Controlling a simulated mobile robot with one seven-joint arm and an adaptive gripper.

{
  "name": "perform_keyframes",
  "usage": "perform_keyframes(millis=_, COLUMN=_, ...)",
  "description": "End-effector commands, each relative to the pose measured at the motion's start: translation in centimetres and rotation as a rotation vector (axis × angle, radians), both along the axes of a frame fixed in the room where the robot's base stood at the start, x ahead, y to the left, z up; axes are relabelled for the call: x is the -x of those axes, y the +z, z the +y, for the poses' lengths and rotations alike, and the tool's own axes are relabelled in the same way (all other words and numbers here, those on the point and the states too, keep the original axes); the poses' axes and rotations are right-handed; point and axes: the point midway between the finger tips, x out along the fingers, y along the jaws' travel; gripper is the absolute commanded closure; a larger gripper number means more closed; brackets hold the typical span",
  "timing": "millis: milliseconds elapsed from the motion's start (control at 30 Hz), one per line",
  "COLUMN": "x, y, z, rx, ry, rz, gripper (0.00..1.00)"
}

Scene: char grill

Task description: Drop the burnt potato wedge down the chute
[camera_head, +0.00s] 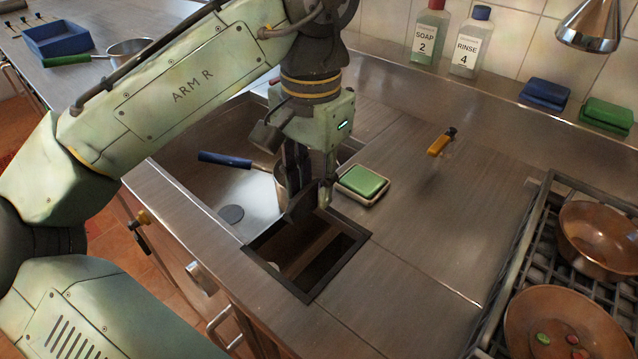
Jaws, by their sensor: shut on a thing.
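My gripper (307,203) points down above the far edge of the chute, a square opening in the counter with a dark frame (337,275). It is shut on a dark, blackened piece (299,209), which looks like the burnt potato wedge. The piece is small and partly hidden by the fingers, so its exact shape is hard to tell.
A sink (185,165) with a blue-handled pan (226,160) lies left of the chute. A green sponge on a dish (362,182) sits just behind it. A stove with copper pans (565,325) stands at right.

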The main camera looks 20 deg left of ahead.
Motion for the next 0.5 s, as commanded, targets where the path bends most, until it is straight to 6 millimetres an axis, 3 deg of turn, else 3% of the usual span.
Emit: perform_keyframes(millis=500, x=0.0, y=-5.1, z=0.0, rx=0.001, ry=-0.002, rz=-0.001, gripper=0.99)
